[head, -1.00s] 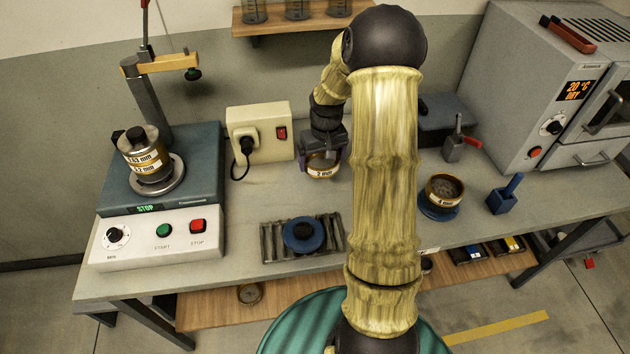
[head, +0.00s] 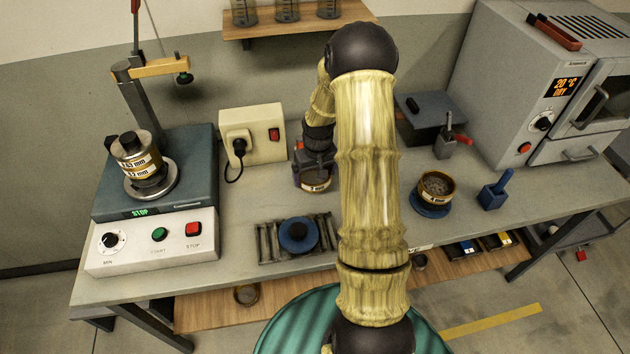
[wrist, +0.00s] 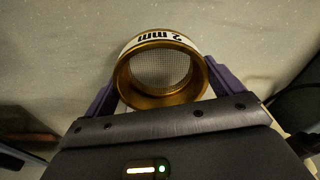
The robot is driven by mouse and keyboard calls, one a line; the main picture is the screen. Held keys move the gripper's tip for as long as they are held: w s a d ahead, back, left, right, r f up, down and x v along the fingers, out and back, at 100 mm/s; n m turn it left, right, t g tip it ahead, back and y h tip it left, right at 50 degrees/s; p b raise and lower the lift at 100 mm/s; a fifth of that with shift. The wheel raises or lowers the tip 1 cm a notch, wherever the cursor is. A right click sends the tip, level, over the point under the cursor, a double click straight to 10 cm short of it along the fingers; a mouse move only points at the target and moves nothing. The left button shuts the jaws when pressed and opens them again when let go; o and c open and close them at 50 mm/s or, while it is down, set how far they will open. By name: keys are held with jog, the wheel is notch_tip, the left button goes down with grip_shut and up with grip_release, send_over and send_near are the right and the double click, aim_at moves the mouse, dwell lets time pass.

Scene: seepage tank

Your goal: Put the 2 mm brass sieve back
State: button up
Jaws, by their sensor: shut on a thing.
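My gripper (head: 314,170) is shut on the 2 mm brass sieve (head: 315,184), seen past my arm near the middle of the bench. In the wrist view the sieve (wrist: 162,98) sits between the two purple fingers, its mesh bare and its "2 mm" label upside down. I cannot tell whether it touches the bench. A stack of labelled brass sieves (head: 138,160) with a dark lid stands on the shaker (head: 110,215) at the left. Another brass sieve (head: 437,184) holding dark grains sits on a blue base (head: 430,209) at the right.
A metal roller rack (head: 268,243) with a blue disc (head: 298,235) lies in front of my gripper. A socket box (head: 265,120) with a plug is behind to the left. A blue scoop holder (head: 494,195) and an oven (head: 510,80) stand right. Bare bench lies between shaker and rack.

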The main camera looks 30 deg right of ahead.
aim_at(315, 180)
jog(key=shift+f, duration=0.1)
jog(key=shift+f+p, duration=0.35)
jog(key=shift+f, duration=1.4)
jog(key=shift+f, duration=0.15)
jog(key=o, duration=0.8)
notch_tip(315, 180, up, 12)
jog(key=s+b, duration=0.1)
jog(key=shift+s, duration=0.15)
